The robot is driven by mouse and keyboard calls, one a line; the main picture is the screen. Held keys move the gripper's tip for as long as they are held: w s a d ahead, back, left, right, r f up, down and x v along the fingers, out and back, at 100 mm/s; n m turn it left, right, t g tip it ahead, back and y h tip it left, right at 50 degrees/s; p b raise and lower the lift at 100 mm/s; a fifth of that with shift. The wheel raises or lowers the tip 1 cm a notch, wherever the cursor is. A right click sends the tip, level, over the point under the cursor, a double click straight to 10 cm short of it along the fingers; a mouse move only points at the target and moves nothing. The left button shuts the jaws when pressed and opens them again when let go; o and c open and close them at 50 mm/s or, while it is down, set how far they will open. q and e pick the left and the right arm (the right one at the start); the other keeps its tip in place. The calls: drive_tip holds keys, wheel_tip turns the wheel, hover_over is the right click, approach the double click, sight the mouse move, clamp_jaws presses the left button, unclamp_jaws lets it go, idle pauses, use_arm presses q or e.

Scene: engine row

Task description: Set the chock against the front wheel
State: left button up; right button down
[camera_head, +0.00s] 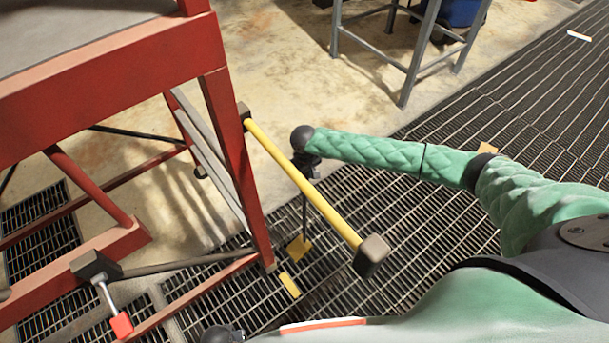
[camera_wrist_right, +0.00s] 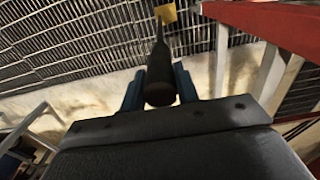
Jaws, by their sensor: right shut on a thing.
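The chock appears as a yellow block (camera_head: 300,247) at the lower end of a thin dark rod. My right gripper (camera_head: 308,168) is shut on the rod's dark handle, and the rod hangs down beside the red frame's leg. In the right wrist view the dark handle (camera_wrist_right: 160,80) sits between the blue fingers, with the yellow block (camera_wrist_right: 166,13) at its far end. The block is at or just above the grating; I cannot tell whether it touches. No front wheel can be clearly made out.
A red steel frame (camera_head: 232,150) stands at left. A yellow bar (camera_head: 300,180) with dark end blocks juts from it in front of my right gripper. A flat yellow piece (camera_head: 289,284) lies on the floor grating (camera_head: 400,240). A grey stand (camera_head: 420,50) is at the back.

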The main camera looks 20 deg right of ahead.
drive_tip(key=shift+w, duration=0.1)
use_arm(q)
drive_tip(key=shift+s+d, duration=0.2)
drive_tip(key=shift+d, duration=0.05)
drive_tip(key=shift+w+a+r+p, duration=0.1)
drive_tip(key=shift+r+p, duration=0.4)
drive_tip(key=shift+p, duration=0.05)
use_arm(e)
drive_tip(key=shift+r, duration=0.1)
idle(0.5)
use_arm(q)
drive_tip(key=shift+r+p, duration=1.15)
drive_tip(key=shift+r, duration=0.05)
use_arm(e)
drive_tip(key=shift+s+a, duration=0.25)
drive_tip(key=shift+a, duration=0.45)
drive_tip(key=shift+s+a, duration=0.25)
drive_tip(key=shift+a, duration=0.5)
drive_tip(key=shift+s+a, duration=0.25)
drive_tip(key=shift+a, duration=0.45)
idle(1.1)
use_arm(q)
drive_tip(key=shift+r, duration=0.15)
idle(0.5)
